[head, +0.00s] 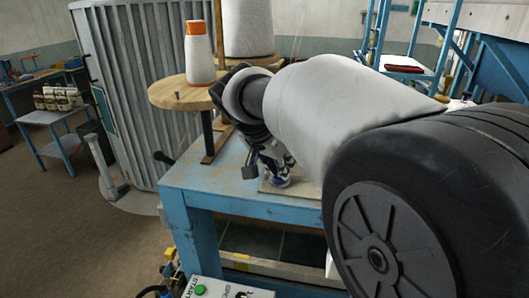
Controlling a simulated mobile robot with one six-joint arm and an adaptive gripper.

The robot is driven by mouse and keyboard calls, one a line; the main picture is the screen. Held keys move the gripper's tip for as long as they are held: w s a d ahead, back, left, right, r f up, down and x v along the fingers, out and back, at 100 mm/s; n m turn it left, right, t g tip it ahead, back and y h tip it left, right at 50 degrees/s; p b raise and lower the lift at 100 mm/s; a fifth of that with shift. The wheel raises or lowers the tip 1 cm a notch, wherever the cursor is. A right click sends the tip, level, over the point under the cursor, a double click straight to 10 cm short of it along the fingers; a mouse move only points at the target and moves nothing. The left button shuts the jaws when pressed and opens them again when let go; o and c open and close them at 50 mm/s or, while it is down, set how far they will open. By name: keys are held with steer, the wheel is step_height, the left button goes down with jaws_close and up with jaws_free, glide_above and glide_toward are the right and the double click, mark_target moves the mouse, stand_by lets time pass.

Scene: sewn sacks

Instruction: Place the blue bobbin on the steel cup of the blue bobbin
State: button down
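My gripper (268,168) points down over the blue workbench, close above a pale board (305,188) on its top. A small blue and whitish thing (278,181) sits right at the fingertips. It may be the blue bobbin, but it is too small and too covered to be sure. I cannot tell whether the fingers touch or grip it. I cannot make out the steel cup. My arm covers the right part of the bench top.
A ribbed grey cylinder (125,95) stands behind. The bench's front left top (200,180) is bare. A control box (215,290) is below.

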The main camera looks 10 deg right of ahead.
steer(key=shift+f+b, duration=0.3)
steer(key=c, duration=1.5)
jaws_free()
steer(key=shift+o, duration=0.2)
steer(key=shift+r, duration=0.15)
steer(key=shift+r+p, duration=0.25)
steer(key=shift+p, duration=0.2)
steer(key=v, duration=1.1)
steer(key=s+d+f+n+y, duration=0.1)
steer(key=s+f+n, duration=0.2)
steer(key=s+f, duration=0.2)
steer(key=s+d+f+n+y, duration=0.2)
steer(key=s+f, duration=0.3)
steer(key=s, duration=0.7)
steer(key=s+d+f+n+y, duration=0.1)
steer(key=s+f+n, duration=0.3)
steer(key=s+f, duration=0.2)
steer(key=s, duration=0.2)
steer(key=shift+s+y, duration=0.3)
steer(key=shift+s, duration=0.1)
